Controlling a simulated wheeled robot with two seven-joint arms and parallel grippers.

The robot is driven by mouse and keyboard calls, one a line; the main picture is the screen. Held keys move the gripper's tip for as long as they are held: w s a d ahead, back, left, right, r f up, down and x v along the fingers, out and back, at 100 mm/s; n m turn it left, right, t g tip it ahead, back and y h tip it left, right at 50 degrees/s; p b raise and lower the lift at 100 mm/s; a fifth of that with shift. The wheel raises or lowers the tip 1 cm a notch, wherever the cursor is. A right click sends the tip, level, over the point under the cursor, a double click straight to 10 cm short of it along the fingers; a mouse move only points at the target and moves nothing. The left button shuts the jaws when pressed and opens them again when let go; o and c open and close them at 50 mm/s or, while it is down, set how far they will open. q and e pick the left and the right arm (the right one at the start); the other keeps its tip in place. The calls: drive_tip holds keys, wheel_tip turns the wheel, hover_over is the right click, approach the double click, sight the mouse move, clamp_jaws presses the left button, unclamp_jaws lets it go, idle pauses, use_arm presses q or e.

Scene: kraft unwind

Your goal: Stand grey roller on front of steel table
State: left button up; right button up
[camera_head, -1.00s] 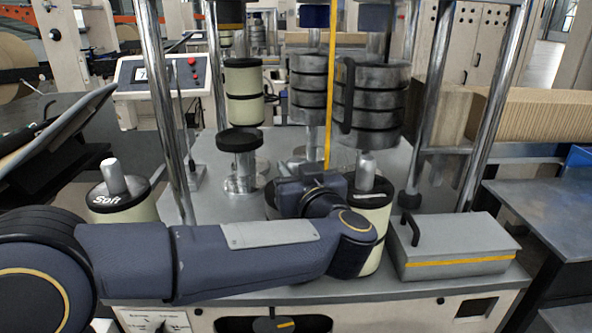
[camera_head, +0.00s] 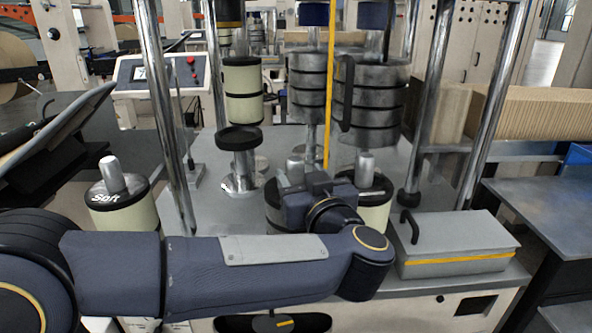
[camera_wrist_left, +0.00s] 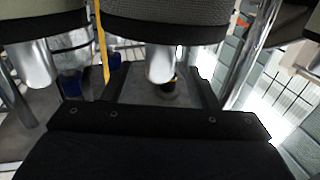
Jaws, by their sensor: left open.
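The steel table (camera_head: 218,214) stands before me, with rollers on it behind my left arm. A grey roller (camera_head: 272,204) is partly hidden behind my left gripper (camera_head: 318,186). A cream roller (camera_head: 376,214) with a metal pin stands to its right. In the left wrist view, a grey textured roller (camera_wrist_left: 165,20) with a black end band and a bright metal pin fills the top middle. The open fingers of my left gripper (camera_wrist_left: 158,88) point toward it, with the pin between them in the picture. I cannot tell whether they touch it. My right gripper is out of view.
A grey lidded box (camera_head: 455,245) with a handle occupies the table's right front. A cream roller marked "Soft" (camera_head: 122,210) stands at the left. Chrome posts (camera_head: 165,110) rise on both sides, and stacked grey weights (camera_head: 372,105) hang behind.

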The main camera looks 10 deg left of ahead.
use_arm(q)
drive_tip(key=v, duration=0.8)
drive_tip(key=shift+b, duration=0.3)
drive_tip(key=shift+s, duration=0.1)
